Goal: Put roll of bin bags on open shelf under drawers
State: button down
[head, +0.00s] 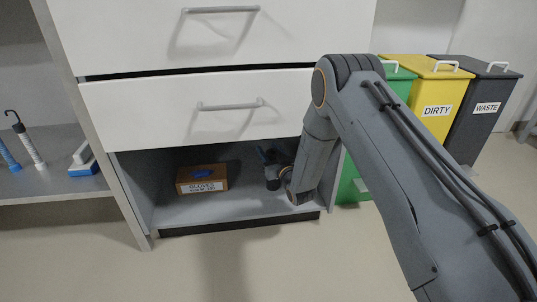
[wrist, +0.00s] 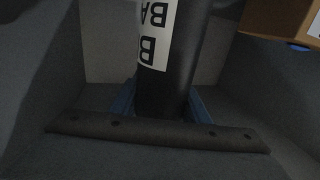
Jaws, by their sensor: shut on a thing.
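The roll of bin bags (wrist: 172,75) is black with a white label and fills the middle of the wrist view. My gripper (wrist: 162,105) is shut on it, with a blue finger at each side. In the head view, my gripper (head: 268,158) is inside the open shelf (head: 225,207) under the drawers, towards its right side. The roll is hard to tell from the dark gripper there. Whether the roll touches the shelf floor cannot be told.
A brown gloves box (head: 202,180) with a blue top stands on the shelf, left of my gripper. The lower drawer (head: 200,110) is shut above. Green (head: 350,185), yellow (head: 425,95) and dark grey (head: 485,105) bins stand right. Shelf floor before the box is clear.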

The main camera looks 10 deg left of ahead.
jog(key=shift+r, duration=0.1)
jog(key=c, duration=1)
grip_release()
jog(key=p+v, duration=0.5)
jog(key=v, duration=0.7)
